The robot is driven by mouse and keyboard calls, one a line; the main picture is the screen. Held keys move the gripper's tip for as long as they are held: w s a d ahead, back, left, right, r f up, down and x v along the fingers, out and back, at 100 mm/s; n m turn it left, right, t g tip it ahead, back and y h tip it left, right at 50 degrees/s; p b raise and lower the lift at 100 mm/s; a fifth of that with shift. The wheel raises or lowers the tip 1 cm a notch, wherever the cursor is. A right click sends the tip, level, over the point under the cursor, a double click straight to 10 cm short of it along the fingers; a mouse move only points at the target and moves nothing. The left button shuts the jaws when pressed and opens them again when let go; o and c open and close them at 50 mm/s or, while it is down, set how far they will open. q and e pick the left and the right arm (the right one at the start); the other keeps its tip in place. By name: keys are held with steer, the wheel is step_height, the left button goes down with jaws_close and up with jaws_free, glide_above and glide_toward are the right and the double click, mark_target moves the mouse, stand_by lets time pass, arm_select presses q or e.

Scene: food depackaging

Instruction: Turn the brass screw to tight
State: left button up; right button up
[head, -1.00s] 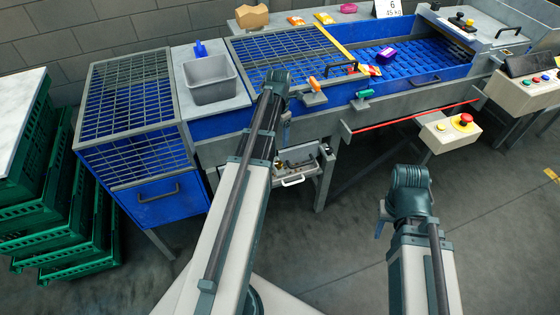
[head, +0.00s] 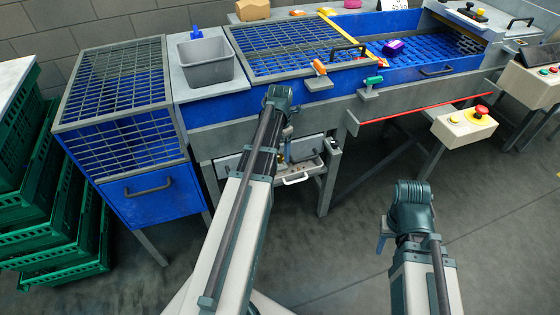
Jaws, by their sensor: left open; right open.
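I cannot clearly make out the brass screw. A small brass-coloured bit (head: 287,152) shows beside my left arm at the open compartment (head: 303,150) under the machine; it is too small to identify. My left gripper (head: 288,131) hangs from its wrist in front of the machine's front panel, near that compartment. It is open and holds nothing visible; its fingertips are hard to see. My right gripper (head: 381,243) is open and empty over the floor at the right, away from the machine.
A red emergency button (head: 481,111) juts out at right. Green crates (head: 60,230) stand left. The floor by my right arm is clear.

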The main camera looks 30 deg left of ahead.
arm_select(q)
steer(key=shift+f+b, duration=0.4)
steer(key=shift+f, duration=0.4)
jaws_close()
